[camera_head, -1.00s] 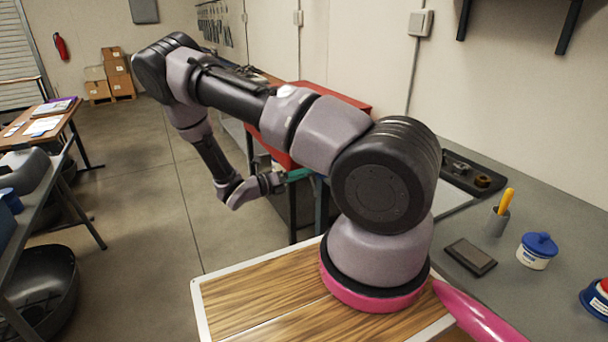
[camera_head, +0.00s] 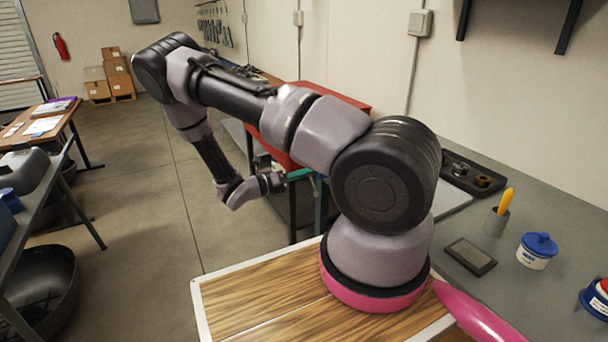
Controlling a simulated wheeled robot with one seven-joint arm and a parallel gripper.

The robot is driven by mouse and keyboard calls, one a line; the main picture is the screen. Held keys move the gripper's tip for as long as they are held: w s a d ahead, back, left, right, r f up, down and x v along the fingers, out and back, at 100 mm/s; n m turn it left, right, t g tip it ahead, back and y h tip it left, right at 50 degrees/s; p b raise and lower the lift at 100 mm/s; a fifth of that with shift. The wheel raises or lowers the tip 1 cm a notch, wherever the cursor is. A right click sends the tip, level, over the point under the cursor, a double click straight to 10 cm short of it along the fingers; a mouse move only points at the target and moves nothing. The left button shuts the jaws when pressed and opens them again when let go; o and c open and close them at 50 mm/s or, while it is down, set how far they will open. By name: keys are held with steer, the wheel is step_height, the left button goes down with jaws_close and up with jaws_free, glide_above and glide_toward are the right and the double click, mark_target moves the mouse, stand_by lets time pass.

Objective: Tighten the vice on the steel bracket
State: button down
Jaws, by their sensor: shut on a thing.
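My gripper (camera_head: 284,180) is at the end of my arm, low beside the workbench, left of my arm's base. It is small in the view and partly behind my arm. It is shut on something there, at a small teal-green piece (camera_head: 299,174). I cannot tell whether that piece is part of the vice. The vice and the steel bracket cannot be made out; my arm covers much of that spot.
A red box (camera_head: 352,104) stands behind my arm. The floor (camera_head: 150,205) at left is open.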

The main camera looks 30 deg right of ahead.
stand_by(0.9)
steer(key=shift+n, duration=1.3)
steer(key=c, duration=0.5)
jaws_free()
steer(key=shift+a, duration=0.1)
steer(key=a, duration=1)
steer(key=shift+s+a, duration=0.15)
steer(key=shift+a, duration=0.2)
